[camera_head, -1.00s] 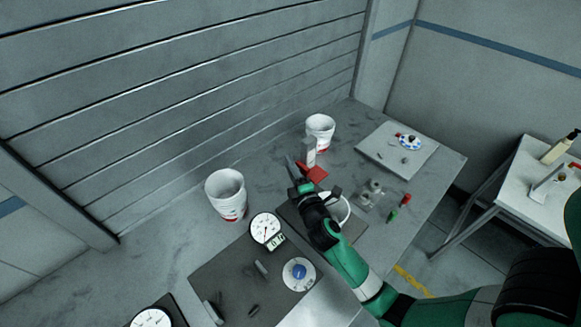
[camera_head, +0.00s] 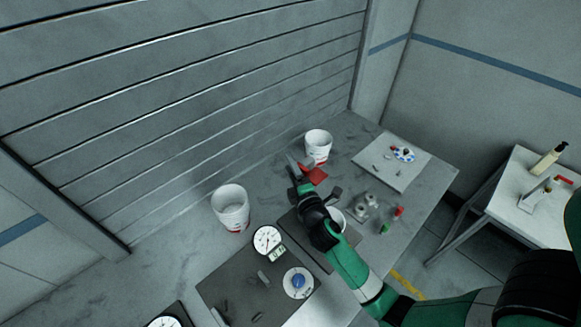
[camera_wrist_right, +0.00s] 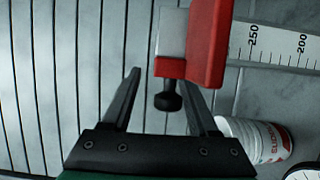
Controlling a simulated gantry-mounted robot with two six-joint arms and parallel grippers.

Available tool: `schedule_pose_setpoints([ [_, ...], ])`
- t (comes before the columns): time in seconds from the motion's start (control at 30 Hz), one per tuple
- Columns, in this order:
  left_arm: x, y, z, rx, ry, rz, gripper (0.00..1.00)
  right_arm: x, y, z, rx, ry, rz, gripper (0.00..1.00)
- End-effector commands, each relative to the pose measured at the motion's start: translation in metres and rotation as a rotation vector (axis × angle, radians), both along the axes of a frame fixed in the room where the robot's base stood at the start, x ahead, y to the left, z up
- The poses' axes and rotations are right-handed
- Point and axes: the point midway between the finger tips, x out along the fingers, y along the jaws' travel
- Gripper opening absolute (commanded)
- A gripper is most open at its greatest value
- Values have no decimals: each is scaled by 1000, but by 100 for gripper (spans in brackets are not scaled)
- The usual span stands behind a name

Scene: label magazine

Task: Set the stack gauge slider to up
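The stack gauge's red slider (camera_head: 315,175) stands at the middle of the table in the head view. In the right wrist view the slider (camera_wrist_right: 208,45) is large and close, with a grey block beside it and a black knob (camera_wrist_right: 168,101) below. A pale scale (camera_wrist_right: 285,45) marked 200 and 250 runs off to the right. My right gripper (camera_wrist_right: 163,78) is open, with the knob showing between its two fingers; I cannot tell whether they touch it. In the head view my right gripper (camera_head: 306,178) partly covers the gauge. My left gripper is not in view.
White cups stand behind the gauge (camera_head: 318,144) and to its left (camera_head: 231,205). A dial gauge (camera_head: 267,240) and a blue knob (camera_head: 298,282) are at the front. A pale tray (camera_head: 376,163) lies right. A slatted wall (camera_head: 180,110) rises behind.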

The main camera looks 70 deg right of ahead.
Motion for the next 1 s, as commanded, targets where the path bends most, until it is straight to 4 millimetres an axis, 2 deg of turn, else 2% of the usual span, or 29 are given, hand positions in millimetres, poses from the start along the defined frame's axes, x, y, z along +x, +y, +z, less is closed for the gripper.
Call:
schedule_pose_setpoints([
  [0.23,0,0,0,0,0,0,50,-1,1,-3,4,4,-1,60],
  [0.33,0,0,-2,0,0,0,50,-7,7,-4,4,5,0,60],
  [0.73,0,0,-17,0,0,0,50,-68,69,-5,4,4,5,60],
  [0.87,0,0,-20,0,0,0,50,-80,80,-4,3,3,1,60],
  [1.0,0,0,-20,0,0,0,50,-83,83,-2,1,1,0,60],
])
